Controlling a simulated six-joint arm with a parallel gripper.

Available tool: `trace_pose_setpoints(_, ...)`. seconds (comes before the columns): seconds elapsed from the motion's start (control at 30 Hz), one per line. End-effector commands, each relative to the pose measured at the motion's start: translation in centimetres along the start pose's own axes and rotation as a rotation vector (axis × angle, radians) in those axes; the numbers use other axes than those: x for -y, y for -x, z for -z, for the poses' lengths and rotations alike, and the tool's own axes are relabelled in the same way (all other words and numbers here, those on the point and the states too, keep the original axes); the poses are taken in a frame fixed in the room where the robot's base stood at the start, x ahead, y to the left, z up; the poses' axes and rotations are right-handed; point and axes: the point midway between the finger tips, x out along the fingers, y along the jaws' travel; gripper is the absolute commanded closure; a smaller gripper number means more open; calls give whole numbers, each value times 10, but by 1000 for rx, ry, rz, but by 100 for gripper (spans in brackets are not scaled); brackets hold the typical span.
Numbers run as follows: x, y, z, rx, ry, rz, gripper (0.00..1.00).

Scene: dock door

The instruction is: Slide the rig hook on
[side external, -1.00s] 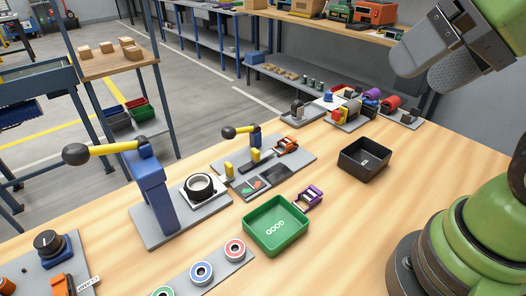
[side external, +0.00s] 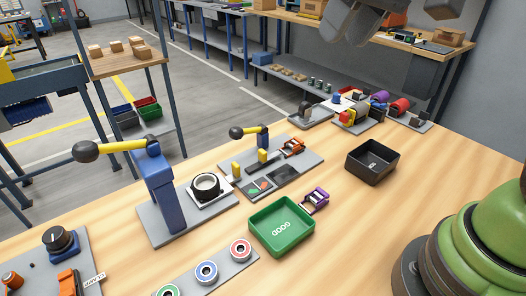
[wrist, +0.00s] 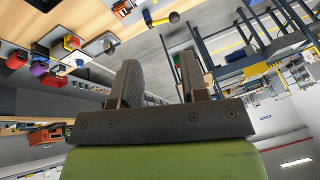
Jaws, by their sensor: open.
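A small rig plate (side external: 308,158) lies mid-bench with a black-knobbed yellow lever (side external: 250,131), yellow posts (side external: 236,168) and an orange part (side external: 293,147) on it. A purple part (side external: 315,200) of similar shape lies on the wood beside the green GOOD tray (side external: 282,226). I cannot tell which of these is the rig hook. My gripper (side external: 352,22) is high above the back of the bench, partly cut off by the top edge. In the wrist view its two fingers (wrist: 158,78) stand apart with nothing between them.
A taller blue press (side external: 163,190) with a long yellow lever stands at left. A black bin (side external: 371,162) sits right of the rig. Colourful switch boxes (side external: 362,109) line the back edge.

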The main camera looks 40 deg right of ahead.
Motion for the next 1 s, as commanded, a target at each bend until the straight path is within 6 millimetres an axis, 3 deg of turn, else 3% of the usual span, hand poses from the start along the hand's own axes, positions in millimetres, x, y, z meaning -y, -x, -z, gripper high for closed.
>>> trace_pose_setpoints(0.1,6,-35,33,75,41,-34,60)
trace_pose_setpoints(0.3,10,-107,71,189,106,-88,60)
trace_pose_setpoints(0.43,8,-161,82,262,147,-122,60)
trace_pose_setpoints(0.6,3,-220,81,334,186,-155,60)
trace_pose_setpoints(0.7,0,-240,78,360,201,-168,60)
trace_pose_setpoints(1.0,-6,-270,69,379,210,-176,60)
